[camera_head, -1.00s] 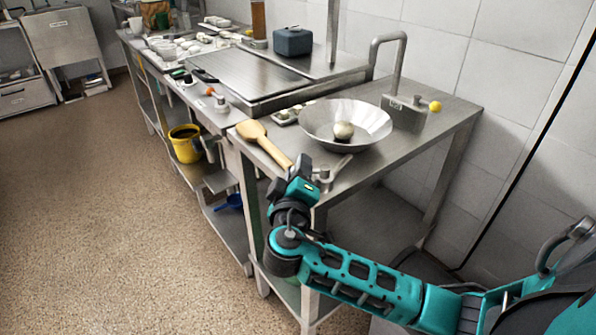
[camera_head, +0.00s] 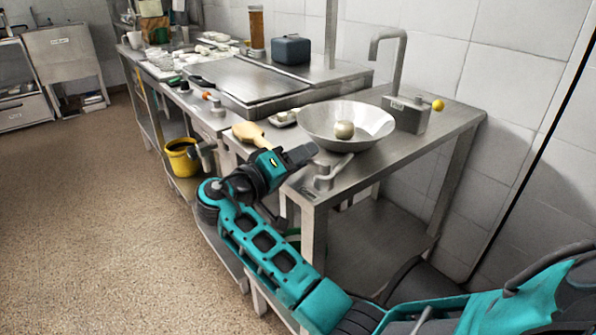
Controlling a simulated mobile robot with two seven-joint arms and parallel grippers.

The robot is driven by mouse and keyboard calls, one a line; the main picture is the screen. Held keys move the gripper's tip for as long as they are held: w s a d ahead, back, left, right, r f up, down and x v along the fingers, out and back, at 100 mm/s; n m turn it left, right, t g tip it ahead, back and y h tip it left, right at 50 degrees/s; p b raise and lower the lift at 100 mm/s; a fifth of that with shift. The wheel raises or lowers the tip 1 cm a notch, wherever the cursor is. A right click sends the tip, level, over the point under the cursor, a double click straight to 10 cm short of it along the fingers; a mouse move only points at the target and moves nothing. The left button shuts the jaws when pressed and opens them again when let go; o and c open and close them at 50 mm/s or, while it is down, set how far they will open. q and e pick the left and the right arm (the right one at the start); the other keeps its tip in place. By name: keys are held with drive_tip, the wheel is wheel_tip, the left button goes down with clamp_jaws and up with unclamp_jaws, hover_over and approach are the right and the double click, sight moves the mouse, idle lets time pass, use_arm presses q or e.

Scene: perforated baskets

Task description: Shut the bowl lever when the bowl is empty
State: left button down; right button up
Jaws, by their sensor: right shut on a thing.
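A wide metal bowl (camera_head: 372,140) sits on the steel table by the tap, with a pale round ball (camera_head: 344,130) inside it. A small metal lever (camera_head: 334,172) stands at the table's front edge, its arm slanting up to the right towards the bowl. My right gripper (camera_head: 308,155) is over the front edge, left of the lever and apart from it. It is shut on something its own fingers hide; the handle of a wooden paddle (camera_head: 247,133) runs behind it. My left gripper is out of view.
A tap (camera_head: 402,72) rises behind the bowl, with a yellow ball (camera_head: 438,105) beside it. A raised steel worktop (camera_head: 262,80) with a blue box (camera_head: 291,50) lies left. A yellow bucket (camera_head: 182,157) is below. The front right tabletop is clear.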

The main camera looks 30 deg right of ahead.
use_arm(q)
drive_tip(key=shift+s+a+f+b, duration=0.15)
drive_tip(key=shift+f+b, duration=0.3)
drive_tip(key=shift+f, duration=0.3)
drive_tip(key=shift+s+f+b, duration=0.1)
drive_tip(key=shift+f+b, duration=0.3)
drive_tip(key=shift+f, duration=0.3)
use_arm(e)
drive_tip(key=shift+w+d+m+g, duration=0.1)
drive_tip(key=shift+d+m+g, duration=0.15)
drive_tip(key=shift+m+g, duration=0.45)
drive_tip(key=shift+w+d+m+g, duration=0.1)
drive_tip(key=shift+d+m+g, duration=0.25)
drive_tip(key=shift+g, duration=0.65)
drive_tip(key=shift+a, duration=0.1)
drive_tip(key=o, duration=0.7)
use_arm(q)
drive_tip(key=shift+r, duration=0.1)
